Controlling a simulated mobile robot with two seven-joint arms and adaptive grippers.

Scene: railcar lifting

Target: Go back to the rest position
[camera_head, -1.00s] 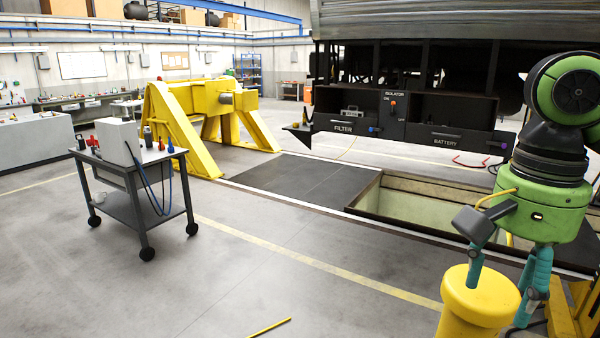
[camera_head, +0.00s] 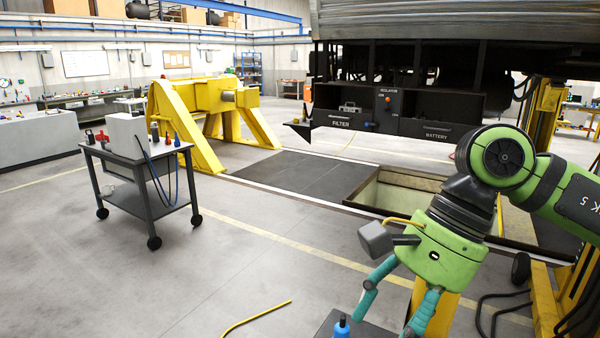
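My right gripper (camera_head: 384,322) hangs from the green arm that comes in from the right, at the lower right of the head view. Its teal fingers are spread apart and point down, with nothing visible between them; the tips are near the bottom edge. A yellow post stands behind it, partly hidden. My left gripper is not in view.
A blue-topped item (camera_head: 342,328) stands at the bottom edge, left of the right gripper. A grey trolley (camera_head: 150,195) with tools stands left. The railcar's underframe box (camera_head: 425,130) is above an open pit (camera_head: 405,195). A yellow stand (camera_head: 190,120) is behind.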

